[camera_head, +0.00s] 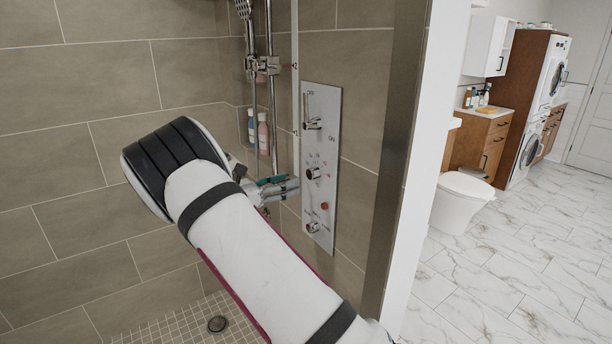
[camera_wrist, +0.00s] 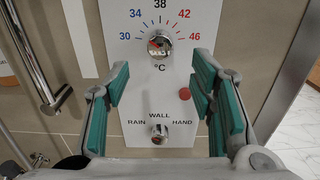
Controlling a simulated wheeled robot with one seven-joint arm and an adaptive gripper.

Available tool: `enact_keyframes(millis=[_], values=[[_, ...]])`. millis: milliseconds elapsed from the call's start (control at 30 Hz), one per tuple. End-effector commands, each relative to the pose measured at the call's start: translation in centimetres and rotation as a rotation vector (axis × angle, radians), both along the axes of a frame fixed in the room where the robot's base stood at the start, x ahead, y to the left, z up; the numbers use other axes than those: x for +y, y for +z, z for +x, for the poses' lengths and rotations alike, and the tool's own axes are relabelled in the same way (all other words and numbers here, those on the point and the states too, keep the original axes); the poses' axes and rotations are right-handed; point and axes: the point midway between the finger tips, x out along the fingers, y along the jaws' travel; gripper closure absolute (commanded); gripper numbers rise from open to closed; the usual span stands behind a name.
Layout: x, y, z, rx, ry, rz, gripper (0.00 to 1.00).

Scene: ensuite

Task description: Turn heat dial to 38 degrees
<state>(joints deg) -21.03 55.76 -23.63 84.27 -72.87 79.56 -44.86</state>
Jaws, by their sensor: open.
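The heat dial (camera_wrist: 159,43) is a round chrome knob on the white shower panel (camera_wrist: 120,25). Its scale runs 30, 34, 38, 42, 46 °C, blue to red, with 38 at the top. A small red mark shows on the dial's left part; its exact reading is unclear. In the head view the dial (camera_head: 312,173) sits mid-panel. My gripper (camera_wrist: 161,80) is open and empty, its teal-padded fingers spread to either side below the dial, apart from it. The head view shows my gripper (camera_head: 277,188) just left of the panel, slightly below the dial.
Below the dial are a red button (camera_wrist: 185,94) and the RAIN/WALL/HAND selector knob (camera_wrist: 159,135). A lever handle (camera_head: 312,123) is above it. A vertical rail (camera_head: 272,90) and bottles (camera_head: 263,132) stand left. A wall edge (camera_head: 400,150) bounds the right.

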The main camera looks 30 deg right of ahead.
Motion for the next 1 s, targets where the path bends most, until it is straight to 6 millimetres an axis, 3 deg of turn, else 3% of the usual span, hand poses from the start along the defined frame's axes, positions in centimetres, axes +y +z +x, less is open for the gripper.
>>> enact_keyframes(millis=[100, 333, 500, 800, 867, 1000], values=[[-2.5, 0.1, -0.1, 0.0, -0.003, 0.0, 0.5], [-5.9, 0.0, 0.1, 0.0, -0.001, 0.001, 0.5], [-7.1, 0.0, 0.2, -0.001, -0.001, 0.001, 0.5], [-7.3, 0.0, 0.3, -0.001, 0.001, 0.001, 0.5], [-7.3, 0.0, 0.3, -0.001, 0.0, 0.001, 0.59], [-7.3, 0.0, 0.3, -0.001, 0.0, 0.001, 0.91]])
